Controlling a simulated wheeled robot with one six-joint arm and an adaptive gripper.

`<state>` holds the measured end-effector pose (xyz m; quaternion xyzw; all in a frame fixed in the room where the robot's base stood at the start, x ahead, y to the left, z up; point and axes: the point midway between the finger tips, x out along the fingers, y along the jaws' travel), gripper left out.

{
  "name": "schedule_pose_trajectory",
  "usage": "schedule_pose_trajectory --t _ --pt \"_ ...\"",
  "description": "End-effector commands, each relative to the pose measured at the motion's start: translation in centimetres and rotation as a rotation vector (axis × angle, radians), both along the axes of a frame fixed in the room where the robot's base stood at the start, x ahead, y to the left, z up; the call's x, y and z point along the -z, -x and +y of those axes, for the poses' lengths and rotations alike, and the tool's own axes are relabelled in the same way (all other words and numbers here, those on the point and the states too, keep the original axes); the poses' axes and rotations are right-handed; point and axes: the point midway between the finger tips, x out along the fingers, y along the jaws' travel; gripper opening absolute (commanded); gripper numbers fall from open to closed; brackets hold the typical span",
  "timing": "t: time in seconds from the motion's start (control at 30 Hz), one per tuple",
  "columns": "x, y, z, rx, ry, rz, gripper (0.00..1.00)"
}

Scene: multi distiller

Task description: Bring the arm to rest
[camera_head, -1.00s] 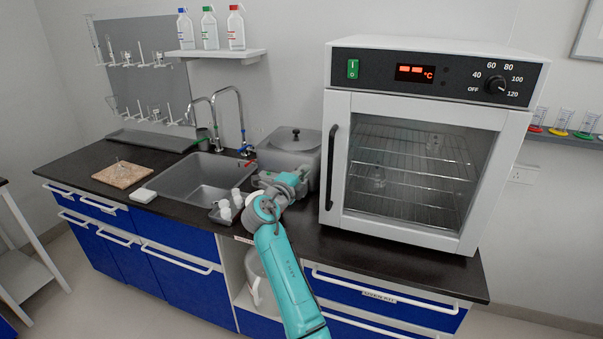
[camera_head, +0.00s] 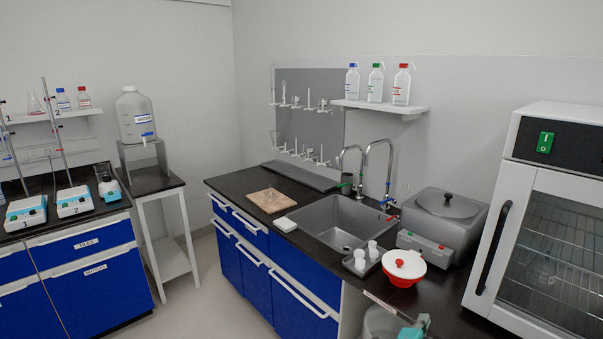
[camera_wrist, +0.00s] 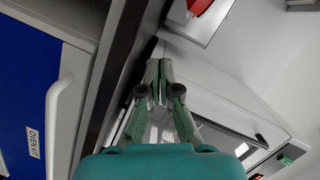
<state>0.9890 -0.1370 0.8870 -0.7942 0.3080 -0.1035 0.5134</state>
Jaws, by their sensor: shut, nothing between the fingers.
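My gripper (camera_wrist: 158,82) shows in the wrist view with its two green fingers closed together and nothing between them. It is in front of the bench edge, with the white oven (camera_wrist: 215,85) beyond it. In the head view only a small teal piece of my arm shows at the bottom edge, right of centre. I cannot make out the fingers there.
The oven (camera_head: 546,215) stands on the dark bench at right. A red-and-white bowl (camera_head: 404,266), a tray of small white bottles (camera_head: 361,262) and a grey bath (camera_head: 446,222) stand near the sink (camera_head: 335,222). Floor (camera_head: 205,300) is clear at lower left.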

Motion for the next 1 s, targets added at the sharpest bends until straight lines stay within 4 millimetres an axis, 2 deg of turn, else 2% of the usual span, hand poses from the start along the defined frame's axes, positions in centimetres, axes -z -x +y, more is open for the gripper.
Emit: schedule_pose_trajectory --t 0.03,0.2,0.4,0.5,0.77,1.0 --pt "2.0 1.7 0.6 -0.035 0.022 0.041 0.0" --pt "7.0 6.9 2.7 -0.165 0.109 0.155 0.0" --pt "11.4 13.9 5.2 -0.316 0.218 0.263 0.0" --pt "13.0 17.5 6.4 -0.39 0.274 0.305 0.0" --pt "15.0 27.4 9.3 -0.558 0.419 0.381 0.0" --pt "14.2 36.2 11.4 -0.682 0.559 0.415 0.0"
